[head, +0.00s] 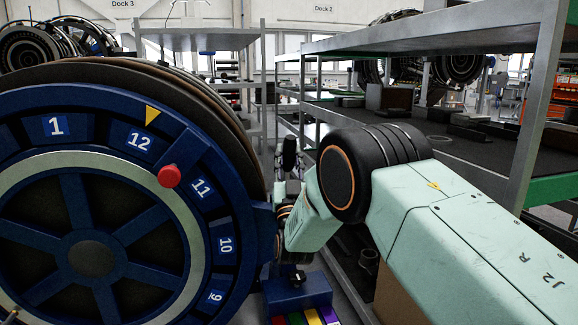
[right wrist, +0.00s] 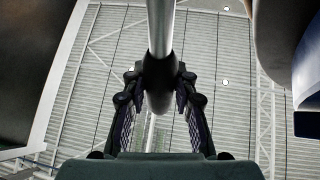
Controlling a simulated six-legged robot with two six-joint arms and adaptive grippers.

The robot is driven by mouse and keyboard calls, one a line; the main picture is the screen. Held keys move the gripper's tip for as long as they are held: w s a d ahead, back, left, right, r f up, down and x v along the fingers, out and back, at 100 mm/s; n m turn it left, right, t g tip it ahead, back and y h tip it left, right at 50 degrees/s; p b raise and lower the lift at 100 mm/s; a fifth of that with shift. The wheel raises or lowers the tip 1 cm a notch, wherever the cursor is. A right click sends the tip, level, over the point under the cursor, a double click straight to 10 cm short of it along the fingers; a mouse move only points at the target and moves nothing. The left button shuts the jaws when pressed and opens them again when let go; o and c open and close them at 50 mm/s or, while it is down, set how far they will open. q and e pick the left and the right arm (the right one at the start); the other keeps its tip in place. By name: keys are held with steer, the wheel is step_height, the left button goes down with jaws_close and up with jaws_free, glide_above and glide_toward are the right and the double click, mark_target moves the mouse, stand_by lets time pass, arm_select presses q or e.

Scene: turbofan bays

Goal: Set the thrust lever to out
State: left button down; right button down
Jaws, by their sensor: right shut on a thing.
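The thrust lever shows in the right wrist view as a pale metal rod (right wrist: 161,28) that runs down from the top edge to a dark, rounded grip (right wrist: 159,82). My right gripper (right wrist: 160,98) has one finger on each side of this dark grip and is shut on it. In the head view my right gripper (head: 289,158) points upward, just right of the big blue wheel. The lever cannot be made out clearly there, and its base and setting marks are not readable.
A blue numbered wheel (head: 92,258) with a red knob (head: 169,176) and a yellow pointer (head: 152,115) fills the left. A blue box (head: 297,294) with coloured keys sits below my right wrist. A metal shelf rack (head: 545,110) stands close on the right, behind my arm.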

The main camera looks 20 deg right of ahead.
steer(key=shift+f+b, duration=0.15)
steer(key=shift+b, duration=0.15)
steer(key=shift+s, duration=0.1)
steer(key=c, duration=1.4)
jaws_free()
steer(key=o, duration=0.4)
steer(key=shift+s, duration=0.1)
steer(key=v, duration=1.2)
steer(key=shift+f, duration=0.15)
